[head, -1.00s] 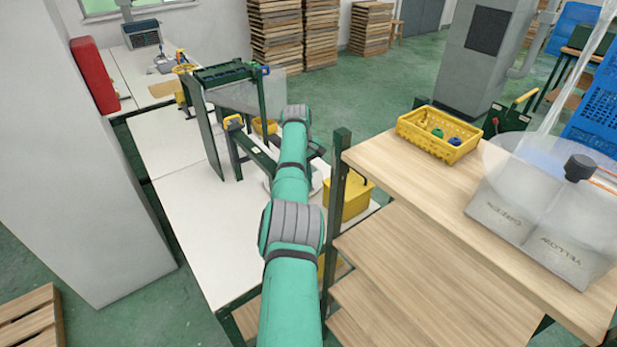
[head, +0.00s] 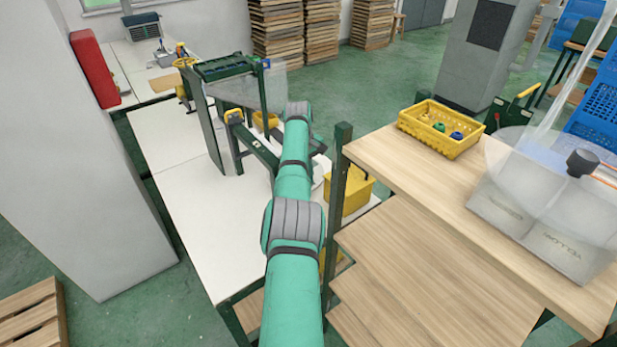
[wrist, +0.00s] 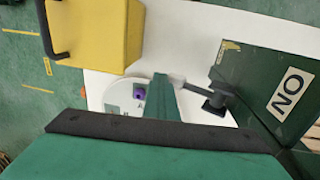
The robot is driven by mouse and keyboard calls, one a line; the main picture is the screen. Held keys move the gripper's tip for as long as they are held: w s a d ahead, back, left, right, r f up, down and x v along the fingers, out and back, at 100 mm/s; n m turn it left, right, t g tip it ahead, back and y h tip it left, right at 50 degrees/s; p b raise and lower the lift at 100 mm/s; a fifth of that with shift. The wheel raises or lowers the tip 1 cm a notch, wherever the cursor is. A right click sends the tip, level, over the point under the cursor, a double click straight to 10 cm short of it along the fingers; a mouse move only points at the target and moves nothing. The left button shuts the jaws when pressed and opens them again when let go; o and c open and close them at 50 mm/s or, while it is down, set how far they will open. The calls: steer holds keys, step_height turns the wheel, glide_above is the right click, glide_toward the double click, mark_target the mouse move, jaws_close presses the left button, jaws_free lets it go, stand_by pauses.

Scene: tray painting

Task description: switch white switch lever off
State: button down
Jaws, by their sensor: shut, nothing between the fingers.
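In the wrist view, a dark green box (wrist: 262,90) stands at the right. It bears a white label (wrist: 289,94) with the letters N and O, turned sideways. A dark lever arm (wrist: 228,98) reaches left from its mount beside the box. A pale piece (wrist: 178,82) at its left end may be the white switch lever; it is partly hidden. My gripper (wrist: 164,80) is shut and empty, its green finger pointing away from the camera right beside that pale piece. I cannot tell whether they touch. In the head view my arm hides the gripper and lever.
In the wrist view, a yellow box (wrist: 105,35) is at upper left, and a white round part (wrist: 115,96) with a purple piece lies left of the finger. In the head view, a dark green frame (head: 232,68) stands on the white table (head: 165,140); a yellow crate (head: 441,130) sits on the wooden shelf.

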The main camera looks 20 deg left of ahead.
step_height(320, 180, up, 11)
steer(key=s, duration=0.1)
steer(key=shift+a+f, duration=0.2)
steer(key=shift+a, duration=0.05)
stand_by(0.3)
steer(key=shift+a, duration=0.1)
